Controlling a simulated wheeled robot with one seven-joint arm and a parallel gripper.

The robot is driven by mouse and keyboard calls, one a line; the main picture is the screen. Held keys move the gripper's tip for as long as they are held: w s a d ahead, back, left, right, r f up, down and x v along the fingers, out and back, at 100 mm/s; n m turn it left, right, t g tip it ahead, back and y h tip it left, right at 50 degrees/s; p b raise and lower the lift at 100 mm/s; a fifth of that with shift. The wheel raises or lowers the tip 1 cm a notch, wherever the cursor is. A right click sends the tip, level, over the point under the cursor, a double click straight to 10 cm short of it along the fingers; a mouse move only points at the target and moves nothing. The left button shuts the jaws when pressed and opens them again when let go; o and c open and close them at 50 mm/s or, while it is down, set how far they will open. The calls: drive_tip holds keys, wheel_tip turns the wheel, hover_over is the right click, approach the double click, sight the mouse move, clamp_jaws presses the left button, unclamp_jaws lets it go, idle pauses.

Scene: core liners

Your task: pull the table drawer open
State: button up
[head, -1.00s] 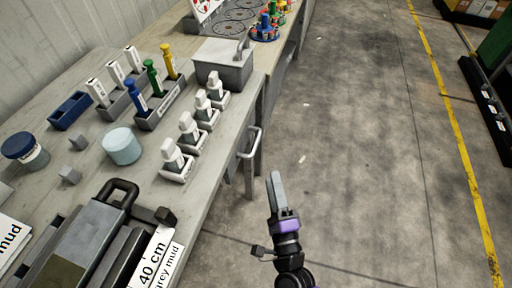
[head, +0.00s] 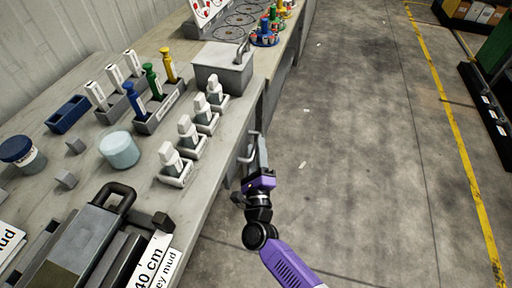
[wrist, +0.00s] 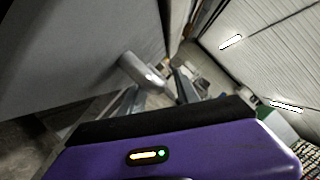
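The table drawer shows its grey front (wrist: 85,50) at the left of the wrist view. Its pale metal bar handle (wrist: 143,72) sticks out from that front. In the head view, the handle (head: 249,147) shows at the table's right side, partly hidden by my gripper (head: 260,150). My gripper (wrist: 155,95) is right at the handle, with its fingers apart in the wrist view and the handle between or just beyond their tips. I cannot tell whether a finger touches it. The drawer looks closed.
The table top (head: 205,180) holds white bottles in small holders, a grey lidded box (head: 222,68), a light blue jar (head: 119,150) and a dark handled case (head: 85,240) near the front. The concrete floor (head: 370,150) to the right is clear.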

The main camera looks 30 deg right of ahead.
drive_tip(key=shift+w+d, duration=0.15)
drive_tip(key=shift+w, duration=0.1)
clamp_jaws()
idle(1.4)
